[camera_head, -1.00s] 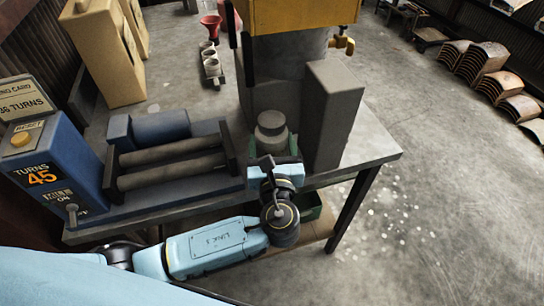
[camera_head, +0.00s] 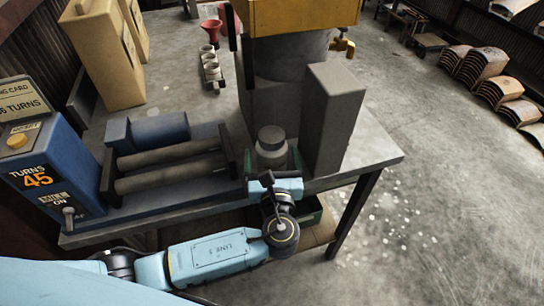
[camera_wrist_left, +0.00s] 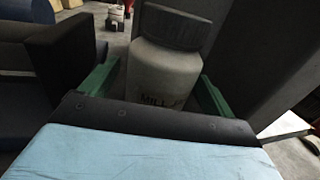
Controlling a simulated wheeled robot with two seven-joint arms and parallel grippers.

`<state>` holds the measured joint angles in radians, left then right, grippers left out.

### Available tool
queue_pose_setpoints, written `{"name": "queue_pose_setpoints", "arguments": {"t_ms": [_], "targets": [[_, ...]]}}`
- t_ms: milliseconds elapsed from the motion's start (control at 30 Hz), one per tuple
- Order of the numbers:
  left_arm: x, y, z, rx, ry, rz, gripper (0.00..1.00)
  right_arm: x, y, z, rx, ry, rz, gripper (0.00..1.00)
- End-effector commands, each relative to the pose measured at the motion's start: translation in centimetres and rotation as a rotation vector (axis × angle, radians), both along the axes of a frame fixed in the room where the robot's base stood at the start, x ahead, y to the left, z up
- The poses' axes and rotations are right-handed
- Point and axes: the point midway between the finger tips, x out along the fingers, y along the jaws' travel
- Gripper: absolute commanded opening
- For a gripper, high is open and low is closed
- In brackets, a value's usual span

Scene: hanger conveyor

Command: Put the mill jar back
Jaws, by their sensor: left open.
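The mill jar (camera_head: 271,152) is a pale grey jar with a dark lid, upright at the front of the bench between the rollers and a tall grey block. Green pieces (camera_head: 293,158) flank it. The jar fills the middle of the left wrist view (camera_wrist_left: 165,72), with lettering reading "MILL" partly cut off. Green side pieces (camera_wrist_left: 213,98) stand on both sides there. My left gripper (camera_head: 273,178) is open, directly in front of the jar. Its dark front edge hides the jar's base, and whether it touches the jar cannot be told. My right gripper is not in view.
The roller mill (camera_head: 170,165) is left of the jar, with a blue control box (camera_head: 40,170) reading TURNS 45 further left. The tall grey block (camera_head: 334,115) stands close on the right. A green bin (camera_head: 308,212) sits below the bench edge. Open floor lies right.

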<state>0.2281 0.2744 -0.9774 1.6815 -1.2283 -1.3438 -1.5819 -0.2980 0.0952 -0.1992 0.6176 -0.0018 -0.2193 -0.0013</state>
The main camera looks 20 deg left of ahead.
Motion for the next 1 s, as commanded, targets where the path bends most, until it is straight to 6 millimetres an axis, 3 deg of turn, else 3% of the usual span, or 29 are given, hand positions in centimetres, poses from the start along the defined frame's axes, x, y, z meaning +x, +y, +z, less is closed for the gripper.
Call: {"name": "queue_pose_setpoints", "arguments": {"t_ms": [167, 600, 800, 1000], "targets": [[-1.5, -0.7, -0.1, -0.002, 0.002, -0.002, 0.89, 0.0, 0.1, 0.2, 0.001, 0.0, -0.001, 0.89], [-9.6, -3.8, 0.0, -0.001, 0.004, -0.001, 0.89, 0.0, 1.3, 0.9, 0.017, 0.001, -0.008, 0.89], [-11.0, -4.4, 0.0, 0.0, 0.001, 0.0, 0.89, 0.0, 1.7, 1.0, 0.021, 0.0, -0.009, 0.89], [-11.2, -4.4, 0.0, -0.001, 0.0, 0.0, 0.89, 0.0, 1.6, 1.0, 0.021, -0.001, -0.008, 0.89]]}}
